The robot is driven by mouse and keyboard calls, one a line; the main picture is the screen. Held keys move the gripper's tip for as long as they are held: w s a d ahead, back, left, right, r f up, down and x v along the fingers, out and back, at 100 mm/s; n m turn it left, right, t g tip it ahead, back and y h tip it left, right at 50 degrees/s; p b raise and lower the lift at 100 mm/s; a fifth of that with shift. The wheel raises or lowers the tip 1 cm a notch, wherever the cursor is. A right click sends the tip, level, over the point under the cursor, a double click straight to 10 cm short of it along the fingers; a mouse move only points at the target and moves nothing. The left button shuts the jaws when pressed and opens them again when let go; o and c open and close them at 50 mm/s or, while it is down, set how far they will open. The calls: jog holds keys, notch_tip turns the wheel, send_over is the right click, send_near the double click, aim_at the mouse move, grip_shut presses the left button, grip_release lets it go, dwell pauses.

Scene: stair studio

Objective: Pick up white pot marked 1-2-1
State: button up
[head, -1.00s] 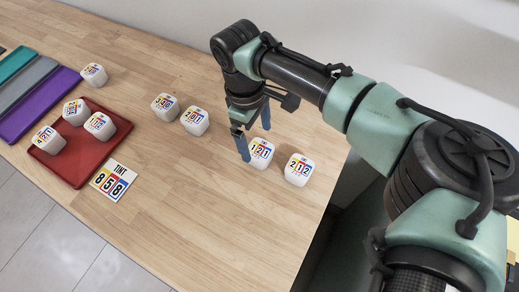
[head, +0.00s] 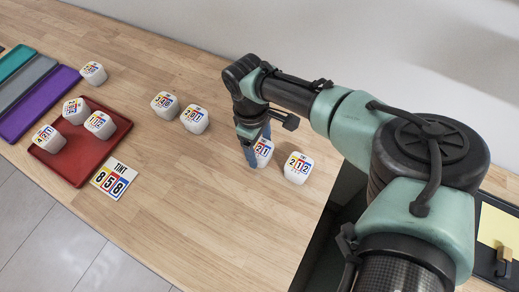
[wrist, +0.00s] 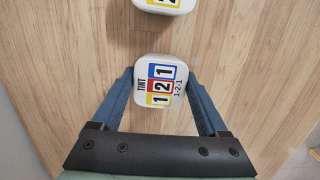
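The white pot marked 1-2-1 (head: 264,153) stands on the wooden table near its right edge, partly hidden by my gripper in the head view. In the wrist view its label side (wrist: 160,83) faces the camera, with "1-2-1" readable. My gripper (head: 257,152) is down at this pot. In the wrist view the two blue fingers (wrist: 160,90) are spread, one on each side of the pot. Contact with its sides cannot be made out for certain.
A white pot marked 2-1-2 (head: 298,168) stands close to the right. Two more pots (head: 194,119) (head: 164,104) stand to the left. A red tray (head: 75,173) holds several pots, with a TINT 858 card (head: 115,179) beside it. The front middle of the table is clear.

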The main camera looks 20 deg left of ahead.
jog(key=c, duration=0.9)
jog(key=shift+c, duration=0.2)
jog(key=shift+r, duration=0.15)
